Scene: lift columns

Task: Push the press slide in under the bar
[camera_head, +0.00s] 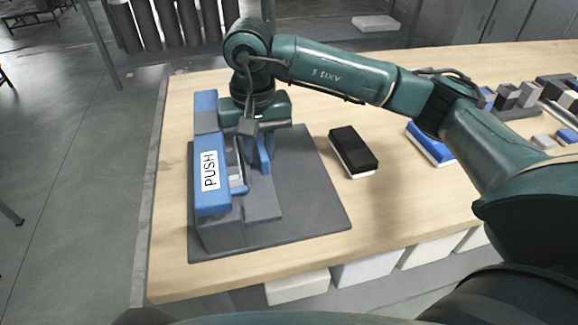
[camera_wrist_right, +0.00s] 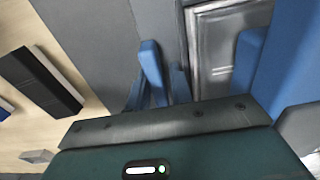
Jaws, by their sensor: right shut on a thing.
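The press stands on a dark grey mat (camera_head: 315,205) at the left end of the table. Its blue bar (camera_head: 208,199), labelled PUSH, runs along its left side; blue also fills the right of the wrist view (camera_wrist_right: 290,65). My right gripper (camera_head: 258,160) reaches down on the right side of the bar. It is shut on what looks like the slide's upright blue handle (camera_wrist_right: 151,65). A metallic framed recess (camera_wrist_right: 222,45) lies beside the handle. The gripper hides much of the slide, so I cannot tell how far under the bar it sits. My left gripper is out of view.
A black block with a white base (camera_head: 353,151) lies right of the mat. A blue and white block (camera_head: 430,144) lies farther right, partly behind my arm. Several small grey and blue blocks (camera_head: 508,96) are at the far right. White bins (camera_head: 368,269) stand below the table's front edge.

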